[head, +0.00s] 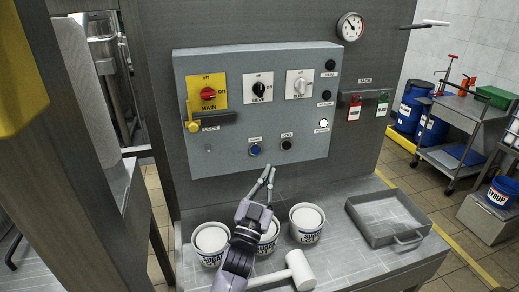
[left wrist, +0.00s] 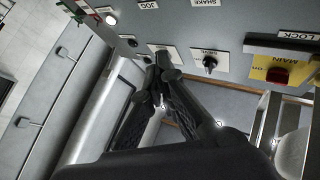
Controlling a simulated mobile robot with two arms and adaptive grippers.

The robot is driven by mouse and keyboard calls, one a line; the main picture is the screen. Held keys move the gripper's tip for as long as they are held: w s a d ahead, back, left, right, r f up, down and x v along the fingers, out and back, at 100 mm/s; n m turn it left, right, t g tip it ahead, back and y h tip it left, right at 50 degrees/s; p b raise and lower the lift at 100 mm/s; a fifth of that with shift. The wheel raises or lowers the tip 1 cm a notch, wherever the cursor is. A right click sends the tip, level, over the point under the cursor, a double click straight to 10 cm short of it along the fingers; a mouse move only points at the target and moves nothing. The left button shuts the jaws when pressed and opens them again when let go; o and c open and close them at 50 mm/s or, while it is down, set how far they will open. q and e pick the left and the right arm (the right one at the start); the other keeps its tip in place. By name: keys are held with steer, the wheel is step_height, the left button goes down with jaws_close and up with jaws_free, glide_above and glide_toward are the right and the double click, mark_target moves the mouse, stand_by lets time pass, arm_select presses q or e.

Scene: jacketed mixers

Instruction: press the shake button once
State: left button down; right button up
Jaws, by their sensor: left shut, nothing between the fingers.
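The grey control panel (head: 225,135) faces me. The shake button (head: 255,150) is a small blue button under a label on the panel's lower part. A dark jog button (head: 286,144) sits to its right. My left gripper (head: 269,170) is shut and empty. In the head view its fingertips show just below these two buttons, and I cannot tell their distance from the panel. In the left wrist view the fingertips (left wrist: 163,62) overlap the lower switch area. The shake label (left wrist: 205,2) is at the top edge there; the button itself is out of that frame. My right gripper is not in view.
Nearby on the panel are the red main switch (head: 208,93), a yellow lock (head: 192,126) and a lit white lamp (head: 323,124). Below stand white tubs (head: 307,223), a white mallet (head: 296,270) and a grey tray (head: 388,218). Space before the button looks clear.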

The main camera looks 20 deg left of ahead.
mark_target(256, 150)
arm_select(q)
steer(key=shift+w+a+r+b, duration=0.1)
steer(key=shift+w+a+b, duration=0.45)
steer(key=shift+w+a, duration=0.45)
steer(key=shift+w+a+f+b, duration=0.1)
steer(key=shift+w+a+b, duration=0.5)
steer(key=shift+w, duration=0.7)
steer(key=shift+w+a+r+b, duration=0.1)
steer(key=shift+w+a+b, duration=0.4)
steer(key=shift+w+a, duration=0.55)
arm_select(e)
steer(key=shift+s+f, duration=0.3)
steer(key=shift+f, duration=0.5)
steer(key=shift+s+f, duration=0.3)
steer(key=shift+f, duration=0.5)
arm_select(q)
steer(key=shift+w+d, duration=0.1)
steer(key=shift+d, duration=0.05)
steer(key=shift+w+a, duration=0.25)
steer(key=shift+w, duration=0.1)
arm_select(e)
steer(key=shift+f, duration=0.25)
